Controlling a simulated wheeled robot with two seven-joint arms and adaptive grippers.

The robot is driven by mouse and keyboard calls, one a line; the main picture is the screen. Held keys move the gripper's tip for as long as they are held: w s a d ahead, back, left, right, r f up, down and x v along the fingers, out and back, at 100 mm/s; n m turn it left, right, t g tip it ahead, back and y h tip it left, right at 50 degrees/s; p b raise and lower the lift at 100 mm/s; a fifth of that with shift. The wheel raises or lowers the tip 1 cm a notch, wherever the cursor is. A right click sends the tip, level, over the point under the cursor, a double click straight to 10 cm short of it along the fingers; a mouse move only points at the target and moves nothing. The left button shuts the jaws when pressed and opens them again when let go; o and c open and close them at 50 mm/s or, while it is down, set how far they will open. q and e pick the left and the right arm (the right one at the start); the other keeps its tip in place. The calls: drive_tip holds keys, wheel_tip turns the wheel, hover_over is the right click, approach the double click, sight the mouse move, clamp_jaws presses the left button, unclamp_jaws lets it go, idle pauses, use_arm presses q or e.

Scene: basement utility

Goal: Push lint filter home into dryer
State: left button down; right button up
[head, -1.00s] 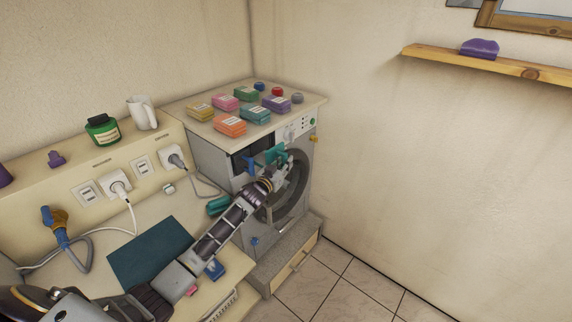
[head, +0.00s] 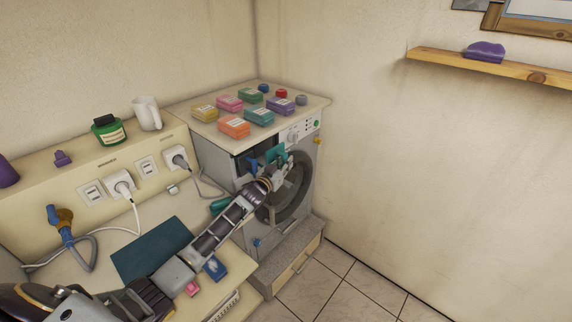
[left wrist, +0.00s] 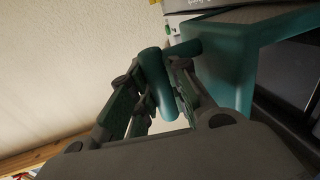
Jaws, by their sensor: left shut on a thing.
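The teal lint filter (head: 275,153) is at the front of the dryer (head: 224,165), beside the dark opening under its top. My left gripper (head: 279,170) is shut on the filter's handle. In the left wrist view the round teal handle (left wrist: 157,85) lies between my fingers, and the wide teal filter frame (left wrist: 232,70) extends to the right, near a dark recess. My arm and gripper partly hide the filter in the head view, so how deep it sits cannot be told. My right gripper is not in view.
A blue part (head: 253,164) shows at the opening. The round dryer door (head: 294,190) is below my gripper. Several coloured boxes (head: 234,127) lie on the dryer top. A counter with a dark teal mat (head: 150,248) and plugged cables is at left. The floor at right is clear.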

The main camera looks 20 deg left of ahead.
use_arm(q)
drive_tip(key=shift+w+a, duration=0.25)
drive_tip(key=shift+a, duration=0.4)
drive_tip(key=shift+w+a, duration=0.25)
drive_tip(key=shift+a, duration=0.4)
drive_tip(key=shift+s+d, duration=0.1)
drive_tip(key=shift+d, duration=0.2)
idle(0.3)
drive_tip(key=shift+s+d+p, duration=0.3)
drive_tip(key=shift+d, duration=0.45)
drive_tip(key=shift+d, duration=0.1)
drive_tip(key=shift+s+d+p, duration=0.15)
drive_tip(key=shift+s+d, duration=0.1)
drive_tip(key=shift+d, duration=0.35)
drive_tip(key=shift+s+d+p, duration=0.15)
drive_tip(key=shift+s+d, duration=0.05)
drive_tip(key=shift+d, duration=0.4)
drive_tip(key=shift+d, duration=0.1)
drive_tip(key=shift+s+d+p, duration=0.15)
drive_tip(key=shift+s+d, duration=0.2)
drive_tip(key=shift+d, duration=0.55)
drive_tip(key=shift+s+d+p, duration=0.15)
drive_tip(key=shift+s+d, duration=0.2)
drive_tip(key=shift+d, duration=0.6)
drive_tip(key=shift+s+d+p, duration=0.15)
drive_tip(key=shift+s+d, duration=0.2)
drive_tip(key=shift+d, duration=0.55)
